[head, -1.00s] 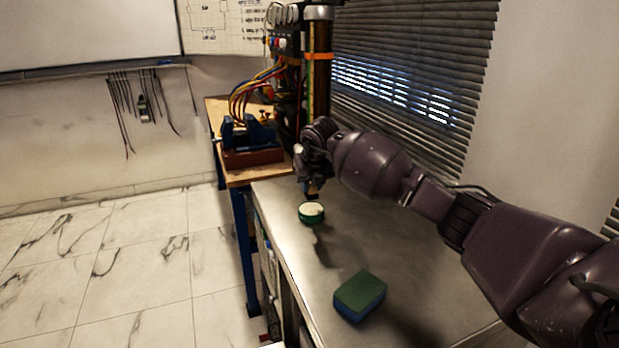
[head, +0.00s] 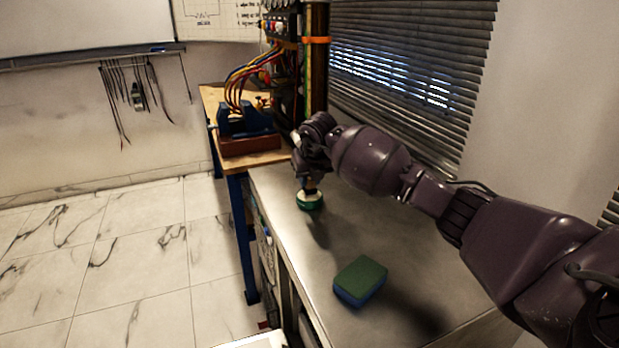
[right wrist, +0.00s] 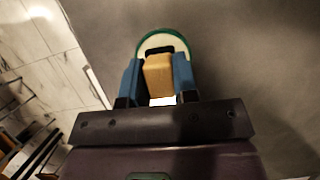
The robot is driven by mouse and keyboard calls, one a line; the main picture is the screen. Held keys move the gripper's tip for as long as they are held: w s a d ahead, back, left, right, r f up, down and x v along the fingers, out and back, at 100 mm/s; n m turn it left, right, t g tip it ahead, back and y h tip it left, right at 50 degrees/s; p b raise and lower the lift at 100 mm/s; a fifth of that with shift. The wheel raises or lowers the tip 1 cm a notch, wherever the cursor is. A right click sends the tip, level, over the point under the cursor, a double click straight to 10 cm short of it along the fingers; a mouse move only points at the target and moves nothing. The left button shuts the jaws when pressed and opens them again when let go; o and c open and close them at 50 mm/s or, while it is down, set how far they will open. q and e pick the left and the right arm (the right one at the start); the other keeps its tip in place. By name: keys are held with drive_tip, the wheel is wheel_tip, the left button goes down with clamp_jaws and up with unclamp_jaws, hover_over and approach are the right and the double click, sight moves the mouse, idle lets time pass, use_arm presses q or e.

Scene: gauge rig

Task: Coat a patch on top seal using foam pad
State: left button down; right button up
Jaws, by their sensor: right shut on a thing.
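My right gripper (head: 309,182) is over a small round green tin (head: 309,204) with a pale filling, on the grey bench. In the right wrist view its blue fingers (right wrist: 158,78) are shut on a tan block with a dark end, which I take as the foam pad (right wrist: 158,76). The pad's dark end overlaps the pale inside of the tin (right wrist: 145,43); whether it touches the filling is hard to tell. I cannot pick out the top seal; a brown column (head: 316,75) with an orange band rises behind, its top cut off. My left gripper is not in view.
A green-and-blue block (head: 360,280) lies nearer on the grey bench (head: 410,255), with clear surface around it. A wooden table (head: 213,100) holds a blue vise (head: 247,118) and coloured hoses (head: 245,85). Window blinds (head: 410,75) stand close on the right.

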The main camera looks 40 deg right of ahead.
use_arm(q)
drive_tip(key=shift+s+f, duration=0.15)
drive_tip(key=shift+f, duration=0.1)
use_arm(e)
drive_tip(key=shift+f, duration=0.65)
idle(0.8)
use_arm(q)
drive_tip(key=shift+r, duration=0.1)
use_arm(e)
drive_tip(key=shift+r, duration=0.1)
